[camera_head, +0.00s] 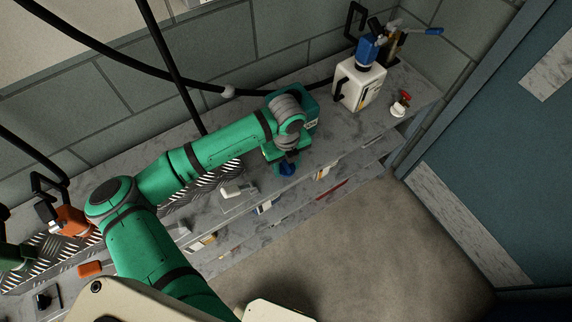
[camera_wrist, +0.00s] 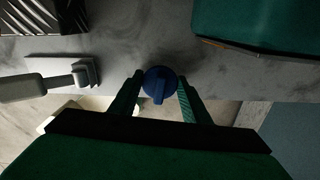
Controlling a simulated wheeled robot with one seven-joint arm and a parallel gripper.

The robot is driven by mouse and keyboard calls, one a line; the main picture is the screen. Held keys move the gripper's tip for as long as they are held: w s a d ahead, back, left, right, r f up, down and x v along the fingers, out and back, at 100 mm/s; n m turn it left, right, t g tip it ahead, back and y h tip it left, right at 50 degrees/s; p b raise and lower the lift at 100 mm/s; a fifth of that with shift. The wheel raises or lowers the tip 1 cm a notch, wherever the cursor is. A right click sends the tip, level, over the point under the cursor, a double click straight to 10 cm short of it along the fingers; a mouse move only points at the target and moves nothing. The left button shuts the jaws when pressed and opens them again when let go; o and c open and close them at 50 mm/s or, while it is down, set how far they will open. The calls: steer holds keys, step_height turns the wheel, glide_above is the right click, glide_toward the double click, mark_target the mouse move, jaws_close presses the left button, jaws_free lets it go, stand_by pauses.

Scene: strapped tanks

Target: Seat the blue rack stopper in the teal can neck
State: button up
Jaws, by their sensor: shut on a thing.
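The blue stopper (camera_wrist: 160,84) is between the two fingers of my gripper (camera_wrist: 160,97), which is shut on it. In the head view the blue stopper (camera_head: 287,169) shows below my gripper (camera_head: 288,160), near the front edge of the shelf. The teal can (camera_wrist: 262,28) stands at the upper right of the wrist view, apart from the stopper. In the head view the teal can (camera_head: 311,106) is partly hidden behind my wrist. Its neck is hidden in both views.
A white can (camera_head: 358,86) with a blue top stands at the right on the grey shelf (camera_head: 335,130). A small white item with a red top (camera_head: 400,104) is beside it. A light-handled tool (camera_wrist: 50,85) lies left of my gripper. Orange items are at far left.

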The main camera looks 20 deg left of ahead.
steer(key=shift+f, duration=0.3)
steer(key=o, duration=1)
steer(key=shift+o, duration=0.2)
steer(key=shift+r, duration=0.1)
steer(key=r, duration=1.1)
steer(key=shift+w+d, duration=0.1)
steer(key=shift+w, duration=0.2)
steer(key=shift+f, duration=0.1)
